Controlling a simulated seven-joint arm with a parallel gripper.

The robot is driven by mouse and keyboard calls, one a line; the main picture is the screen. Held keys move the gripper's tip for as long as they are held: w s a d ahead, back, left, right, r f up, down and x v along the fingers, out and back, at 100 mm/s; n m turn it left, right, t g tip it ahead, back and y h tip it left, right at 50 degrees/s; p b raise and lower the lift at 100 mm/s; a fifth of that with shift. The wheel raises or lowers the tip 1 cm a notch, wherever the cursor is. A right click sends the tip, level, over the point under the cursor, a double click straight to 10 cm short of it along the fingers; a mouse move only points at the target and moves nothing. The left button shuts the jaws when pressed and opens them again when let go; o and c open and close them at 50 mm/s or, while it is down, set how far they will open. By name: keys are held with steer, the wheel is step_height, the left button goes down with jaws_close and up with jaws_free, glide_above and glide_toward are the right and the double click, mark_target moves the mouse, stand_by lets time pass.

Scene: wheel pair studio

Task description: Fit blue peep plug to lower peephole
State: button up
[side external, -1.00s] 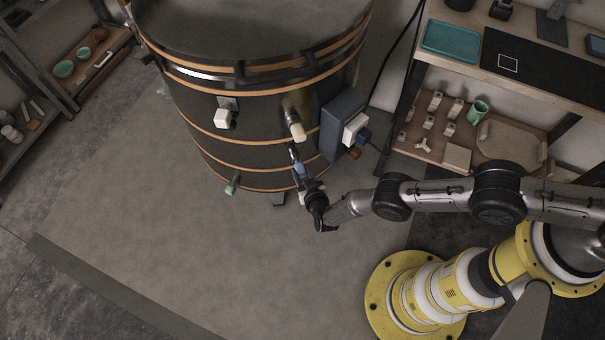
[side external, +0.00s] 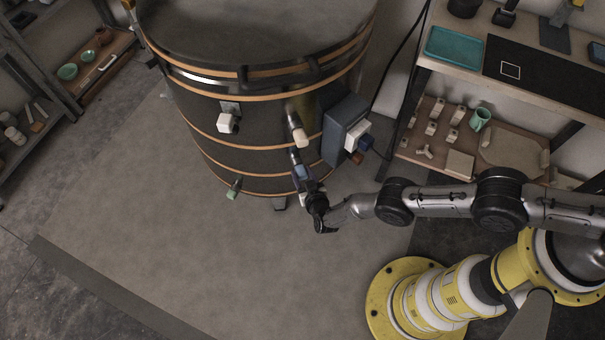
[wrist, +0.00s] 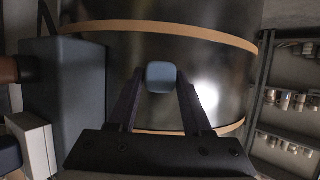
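The blue peep plug (wrist: 161,76) shows its rounded square end between my fingers in the wrist view, in front of the dark kiln wall. In the side view the plug (side external: 301,171) is small and partly covered by my gripper. My gripper (side external: 298,163) is at the kiln's lower front, and its fingers lie close on both sides of the plug, apparently shut on it. The kiln (side external: 215,155) is a dark drum with orange-brown bands. The lower peephole is not visible, and I cannot tell whether the plug touches the kiln.
Two pale plugs (side external: 228,123) and (side external: 299,136) stick out higher on the kiln; a green one (side external: 234,189) sits low at left. A blue-grey box (side external: 343,130) is fixed to the kiln right of my gripper. A shelf (side external: 440,150) stands at right. The floor in front is clear.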

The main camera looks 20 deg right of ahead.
steer(key=o, duration=0.3)
steer(key=v, duration=1.3)
steer(key=shift+s, duration=0.4)
steer(key=shift+r, duration=0.1)
